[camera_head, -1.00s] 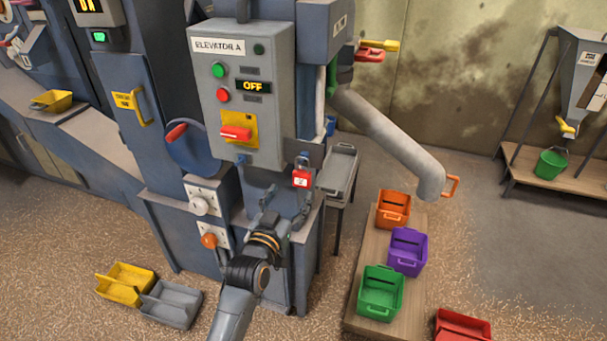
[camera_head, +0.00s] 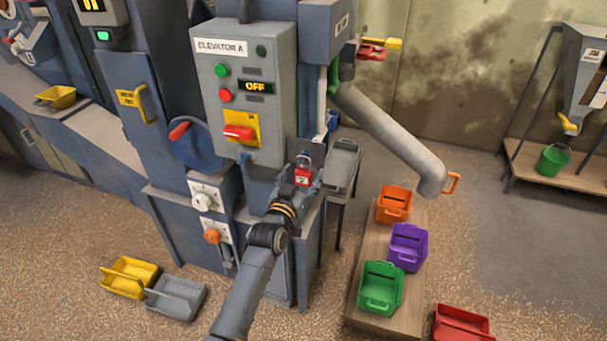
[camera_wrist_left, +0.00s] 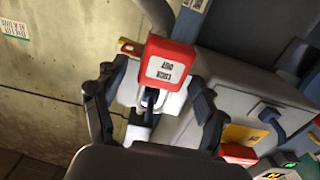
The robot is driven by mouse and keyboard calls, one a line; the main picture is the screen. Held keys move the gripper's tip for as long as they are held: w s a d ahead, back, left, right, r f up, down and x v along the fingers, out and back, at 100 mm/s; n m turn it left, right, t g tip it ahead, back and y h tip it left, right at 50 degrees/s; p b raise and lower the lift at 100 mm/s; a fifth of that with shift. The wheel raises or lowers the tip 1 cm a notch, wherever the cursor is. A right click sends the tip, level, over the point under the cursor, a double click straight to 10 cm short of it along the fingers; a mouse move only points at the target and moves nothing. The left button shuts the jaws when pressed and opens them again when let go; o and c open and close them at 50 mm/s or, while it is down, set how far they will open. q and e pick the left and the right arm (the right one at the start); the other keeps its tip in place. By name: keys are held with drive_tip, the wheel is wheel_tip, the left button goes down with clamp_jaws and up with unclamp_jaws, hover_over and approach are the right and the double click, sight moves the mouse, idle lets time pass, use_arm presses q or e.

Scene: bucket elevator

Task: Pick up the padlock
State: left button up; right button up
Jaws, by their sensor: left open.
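The red padlock (camera_head: 303,177) with its white label hangs by its shackle at the lower right side of the Elevator A control box (camera_head: 245,80). My left gripper (camera_head: 302,186) is open, with its fingers on either side of the padlock. In the left wrist view the padlock (camera_wrist_left: 170,65) shows large between and just beyond the spread fingers of my left gripper (camera_wrist_left: 155,110). I cannot tell whether either finger touches it. My right gripper is not in view.
A grey cart (camera_head: 342,165) and a grey pipe (camera_head: 395,135) stand to the right. Orange, purple and green bins sit on a wooden platform (camera_head: 366,265).

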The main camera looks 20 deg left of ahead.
use_arm(q)
drive_tip(key=c, duration=1.3)
drive_tip(key=shift+r, duration=0.15)
drive_tip(key=shift+r, duration=0.3)
drive_tip(key=s+f+b, duration=0.1)
drive_tip(key=s+b, duration=0.3)
drive_tip(key=s, duration=2.7)
drive_tip(key=shift+s+d+y, duration=0.15)
drive_tip(key=shift+d+y, duration=0.15)
drive_tip(key=shift+d, duration=0.15)
